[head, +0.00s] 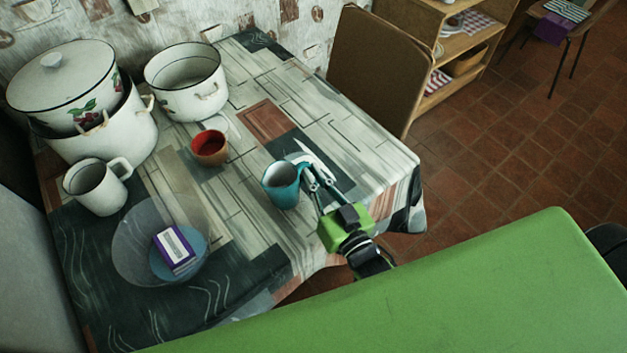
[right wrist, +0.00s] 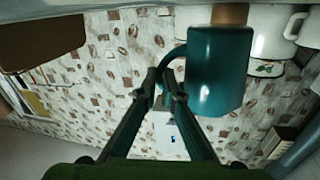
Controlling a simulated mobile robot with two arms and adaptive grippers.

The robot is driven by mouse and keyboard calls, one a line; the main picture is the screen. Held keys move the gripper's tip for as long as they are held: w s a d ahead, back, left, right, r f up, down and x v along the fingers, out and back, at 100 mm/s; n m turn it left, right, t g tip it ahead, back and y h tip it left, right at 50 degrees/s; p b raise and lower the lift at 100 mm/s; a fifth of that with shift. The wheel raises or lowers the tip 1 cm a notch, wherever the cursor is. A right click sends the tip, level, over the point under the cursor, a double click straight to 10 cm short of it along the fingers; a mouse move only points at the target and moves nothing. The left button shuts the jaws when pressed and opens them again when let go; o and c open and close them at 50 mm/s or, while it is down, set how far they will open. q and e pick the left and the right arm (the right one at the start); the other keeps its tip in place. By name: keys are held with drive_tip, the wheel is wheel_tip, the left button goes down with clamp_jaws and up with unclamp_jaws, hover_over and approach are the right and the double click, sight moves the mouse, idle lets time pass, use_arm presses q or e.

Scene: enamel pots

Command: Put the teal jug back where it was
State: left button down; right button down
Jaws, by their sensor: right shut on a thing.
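The teal jug (head: 280,190) is upright at the right part of the table (head: 228,235); I cannot tell whether its base touches the cloth. My right gripper (head: 312,178) reaches in from the right front and is shut on the jug's handle. In the right wrist view the teal jug (right wrist: 218,72) hangs right of the fingertips of my right gripper (right wrist: 163,84), which close around its handle. The picture there is turned over. My left gripper is not in view.
A red-brown cup (head: 209,148) stands left of the jug. A clear bowl (head: 130,245) holds a purple-white box (head: 174,249). A white mug (head: 96,187) and white pots (head: 186,83) stand at left. A brown chair (head: 378,70) is behind the table. Cloth right of the red-brown cup is clear.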

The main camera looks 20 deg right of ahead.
drive_tip(key=shift+f, duration=1.1)
drive_tip(key=shift+f, duration=0.1)
drive_tip(key=c, duration=2.2)
unclamp_jaws()
drive_tip(key=shift+f, duration=0.1)
drive_tip(key=shift+r, duration=0.2)
drive_tip(key=shift+s+f, duration=0.1)
drive_tip(key=shift+s, duration=0.25)
drive_tip(key=s, duration=0.3)
drive_tip(key=s+d+b, duration=0.1)
drive_tip(key=s, duration=0.7)
drive_tip(key=shift+s+d, duration=0.15)
drive_tip(key=shift+d, duration=0.25)
